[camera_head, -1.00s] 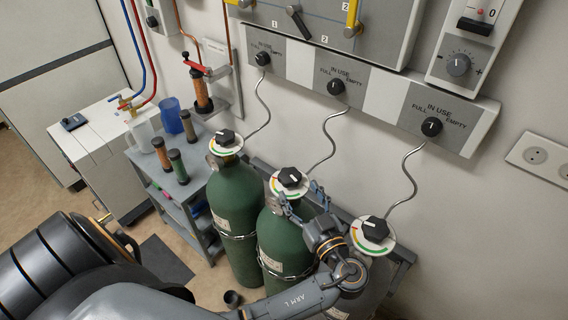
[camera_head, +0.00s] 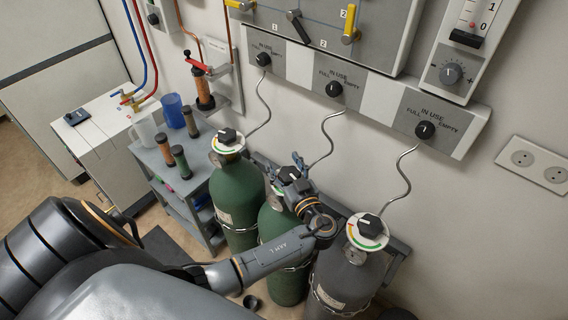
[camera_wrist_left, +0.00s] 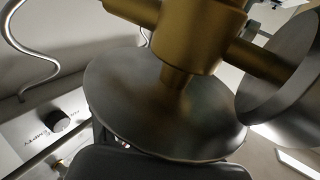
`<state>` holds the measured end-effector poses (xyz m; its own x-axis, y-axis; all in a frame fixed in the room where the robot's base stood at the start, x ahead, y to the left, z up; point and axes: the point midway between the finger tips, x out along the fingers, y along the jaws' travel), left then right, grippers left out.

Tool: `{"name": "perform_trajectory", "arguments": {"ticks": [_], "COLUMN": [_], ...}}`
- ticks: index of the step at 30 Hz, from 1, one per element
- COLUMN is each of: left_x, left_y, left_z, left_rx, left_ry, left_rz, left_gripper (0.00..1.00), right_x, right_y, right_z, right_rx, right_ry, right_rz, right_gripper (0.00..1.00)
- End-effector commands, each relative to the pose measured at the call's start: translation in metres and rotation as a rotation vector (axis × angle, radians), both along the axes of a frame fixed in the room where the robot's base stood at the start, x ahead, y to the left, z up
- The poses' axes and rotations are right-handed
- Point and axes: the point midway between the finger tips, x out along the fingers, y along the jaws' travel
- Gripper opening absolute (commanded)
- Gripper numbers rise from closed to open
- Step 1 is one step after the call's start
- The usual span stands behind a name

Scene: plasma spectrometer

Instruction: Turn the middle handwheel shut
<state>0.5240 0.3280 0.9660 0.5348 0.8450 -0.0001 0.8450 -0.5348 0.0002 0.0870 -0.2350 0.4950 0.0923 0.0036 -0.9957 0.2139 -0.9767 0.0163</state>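The middle handwheel (camera_head: 288,174) is a black knob on top of the middle green cylinder (camera_head: 276,225), and my gripper partly hides it and its dial. My left gripper (camera_head: 287,176) is at this knob, with its fingers spread apart around it. Whether they touch it cannot be made out. The left wrist view shows a brass valve body (camera_wrist_left: 190,35) and a grey disc (camera_wrist_left: 155,105) close up; a dark part of my gripper (camera_wrist_left: 150,165) fills the bottom edge. The knob is not clear there. My right gripper is not in view.
The left handwheel (camera_head: 227,135) and the right handwheel (camera_head: 370,226) stand on neighbouring cylinders, close on either side. Thin curved pipes rise to a wall panel (camera_head: 375,98) with several black knobs. A grey shelf cart (camera_head: 190,185) with cups and tubes stands left.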

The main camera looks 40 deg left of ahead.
Motion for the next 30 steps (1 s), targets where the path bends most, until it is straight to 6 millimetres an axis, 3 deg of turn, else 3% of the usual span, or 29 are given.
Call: {"name": "perform_trajectory", "arguments": {"ticks": [1,6,30], "left_x": [-0.0002,-0.0002,-0.0012], "left_y": [-0.0001,-0.0002,-0.0025], "left_z": [0.0,0.0,-0.0021], "left_rx": [0.0,0.0,-0.003], "left_ry": [0.0,0.0,0.003], "left_rz": [0.0,0.0,-0.003], "left_gripper": [0.49,0.2,0.08], "right_x": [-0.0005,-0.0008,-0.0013], "right_y": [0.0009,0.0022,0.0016], "right_z": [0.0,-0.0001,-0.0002], "right_rx": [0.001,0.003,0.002], "right_ry": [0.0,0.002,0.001], "right_rz": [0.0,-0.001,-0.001], "right_gripper": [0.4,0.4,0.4]}}
